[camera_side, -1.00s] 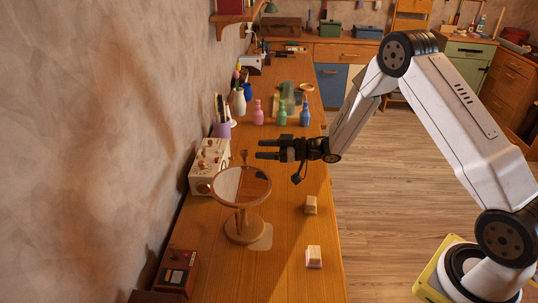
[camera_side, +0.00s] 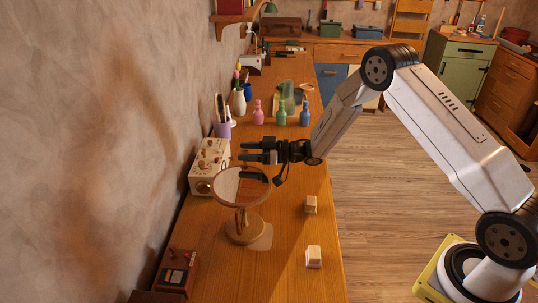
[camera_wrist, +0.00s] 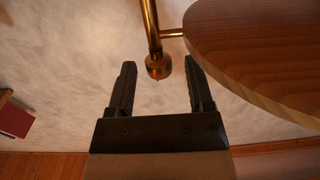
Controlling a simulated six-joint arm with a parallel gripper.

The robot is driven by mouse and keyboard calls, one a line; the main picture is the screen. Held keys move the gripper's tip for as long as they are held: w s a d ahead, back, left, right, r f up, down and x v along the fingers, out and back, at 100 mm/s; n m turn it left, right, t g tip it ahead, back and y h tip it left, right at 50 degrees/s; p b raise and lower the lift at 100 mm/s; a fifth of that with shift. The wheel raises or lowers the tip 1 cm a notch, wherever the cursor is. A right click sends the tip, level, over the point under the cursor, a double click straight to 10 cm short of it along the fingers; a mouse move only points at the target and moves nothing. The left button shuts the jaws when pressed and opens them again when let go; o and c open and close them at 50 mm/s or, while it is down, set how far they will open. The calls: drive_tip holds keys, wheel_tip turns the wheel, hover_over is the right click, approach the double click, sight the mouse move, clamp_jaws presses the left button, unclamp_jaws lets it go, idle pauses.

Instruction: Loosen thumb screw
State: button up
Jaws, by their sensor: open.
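A round tilting mirror (camera_side: 224,184) stands on a wooden base (camera_side: 240,231) on the bench. In the wrist view, its wooden back (camera_wrist: 270,50) fills the upper right. A brass thumb screw (camera_wrist: 158,66) with a rounded knob hangs beside it at the end of a brass rod. My gripper (camera_side: 241,151) is open and empty, just above and behind the mirror's top edge. In the wrist view, the knob shows between the fingertips of my gripper (camera_wrist: 159,72), apart from both. I cannot tell how deep it sits. In the side view the screw is not clearly visible.
A cream control box (camera_side: 208,165) stands by the wall, left of my gripper. Coloured bottles (camera_side: 282,117) and a brush cup (camera_side: 222,129) stand farther back. Two small blocks (camera_side: 313,256) lie at the front right. The bench right of the mirror is mostly clear.

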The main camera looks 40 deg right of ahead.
drive_tip(key=shift+x, duration=1.4)
clamp_jaws()
